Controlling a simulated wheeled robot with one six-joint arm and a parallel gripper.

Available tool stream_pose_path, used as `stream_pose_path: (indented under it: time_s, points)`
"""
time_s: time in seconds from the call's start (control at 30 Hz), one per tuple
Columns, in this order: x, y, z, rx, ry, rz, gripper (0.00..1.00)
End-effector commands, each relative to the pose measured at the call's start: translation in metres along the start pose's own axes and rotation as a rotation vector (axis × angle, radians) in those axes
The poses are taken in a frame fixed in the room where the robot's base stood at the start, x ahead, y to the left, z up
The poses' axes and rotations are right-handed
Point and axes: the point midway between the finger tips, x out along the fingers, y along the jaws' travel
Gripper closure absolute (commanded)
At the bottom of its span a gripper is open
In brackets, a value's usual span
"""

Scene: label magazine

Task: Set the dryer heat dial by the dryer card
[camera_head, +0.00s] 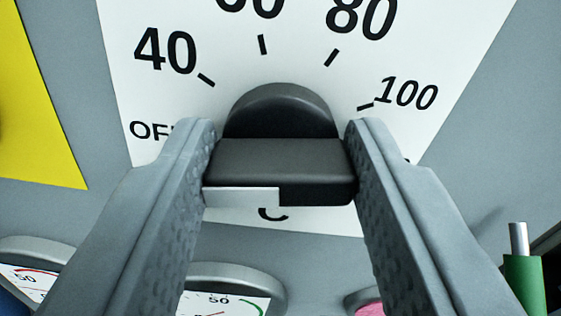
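The heat dial (285,165) is a black round knob with a horizontal bar grip. A white pointer strip (240,197) runs along the left half of the bar's front and points left, toward the OFF side. The white scale plate (220,35) behind it shows OFF, 40, 60, 80 and 100, and a C below the bar. My gripper (281,150) has one grey finger at each end of the bar, and both appear to touch it. The fingers partly cover OFF and the plate's right side. I cannot identify a dryer card with readable text.
A yellow panel (30,110) is at the left edge. Round gauges (225,285) sit below the plate, with another gauge (35,262) at lower left. A pink thing (370,309) and a green cylinder with a metal tip (523,275) are at lower right.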

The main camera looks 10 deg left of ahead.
Motion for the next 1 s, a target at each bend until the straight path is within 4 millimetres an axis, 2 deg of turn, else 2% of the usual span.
stream_pose_path:
  time_s: [0.47, 1.0]
  points:
    - [-0.0001, 0.0003, 0.0001, 0.077, 0.0, 0.0, 0.83]
    - [-0.0001, 0.0023, 0.0007, 0.536, 0.0, 0.0, 0.83]
